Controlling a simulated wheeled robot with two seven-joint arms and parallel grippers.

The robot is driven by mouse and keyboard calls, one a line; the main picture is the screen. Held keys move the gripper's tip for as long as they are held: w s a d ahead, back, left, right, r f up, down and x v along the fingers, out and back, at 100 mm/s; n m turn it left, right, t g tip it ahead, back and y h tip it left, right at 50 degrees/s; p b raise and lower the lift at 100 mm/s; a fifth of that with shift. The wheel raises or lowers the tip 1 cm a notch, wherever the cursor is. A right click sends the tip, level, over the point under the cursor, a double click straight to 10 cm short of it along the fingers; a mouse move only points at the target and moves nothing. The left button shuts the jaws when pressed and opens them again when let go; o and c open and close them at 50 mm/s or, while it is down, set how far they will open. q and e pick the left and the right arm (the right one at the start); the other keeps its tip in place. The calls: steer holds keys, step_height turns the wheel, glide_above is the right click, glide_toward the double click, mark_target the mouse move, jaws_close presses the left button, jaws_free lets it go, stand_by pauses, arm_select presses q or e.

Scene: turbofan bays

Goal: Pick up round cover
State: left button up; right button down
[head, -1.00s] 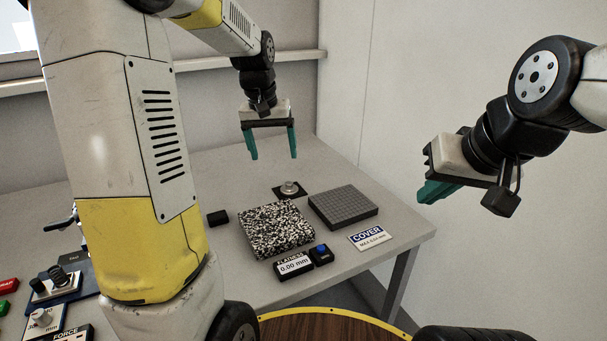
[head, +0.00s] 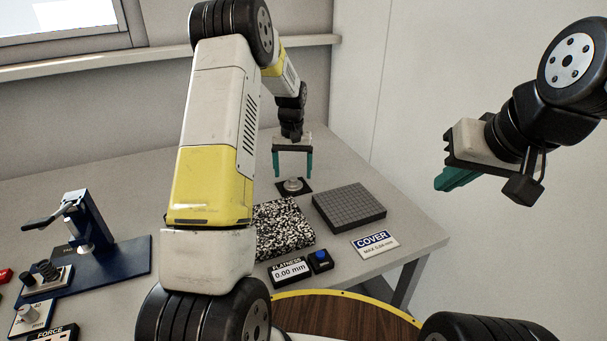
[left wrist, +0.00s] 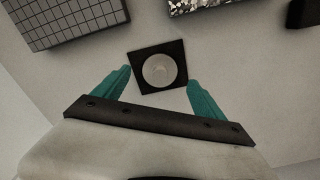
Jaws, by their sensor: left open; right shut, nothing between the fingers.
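The round cover (head: 292,184) is a small light-grey disc with a raised knob, on a dark square pad (head: 305,188) toward the back of the table. In the left wrist view the cover (left wrist: 159,70) is a pale round shape in the middle of the dark pad (left wrist: 178,52). My left gripper (head: 294,175) is open and points down above the cover, apart from it. Its teal fingers (left wrist: 163,84) show on either side of the cover in the left wrist view. My right gripper (head: 440,185) is shut and empty, in the air at the right, away from the cover.
A grey gridded block (head: 350,207) and a speckled black-and-white plate (head: 283,228) lie in front of the pad. A COVER sign (head: 375,244), a FLATNESS display (head: 290,272) and a blue-button box (head: 320,260) are nearer. A blue press stand (head: 100,262) is left.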

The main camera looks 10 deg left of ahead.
mark_target(293, 179)
arm_select(q)
step_height(293, 179, down, 4)
steer(key=shift+r, duration=0.1)
steer(key=c, duration=1.5)
step_height(293, 179, up, 10)
steer(key=shift+r, duration=0.1)
steer(key=shift+c, duration=0.2)
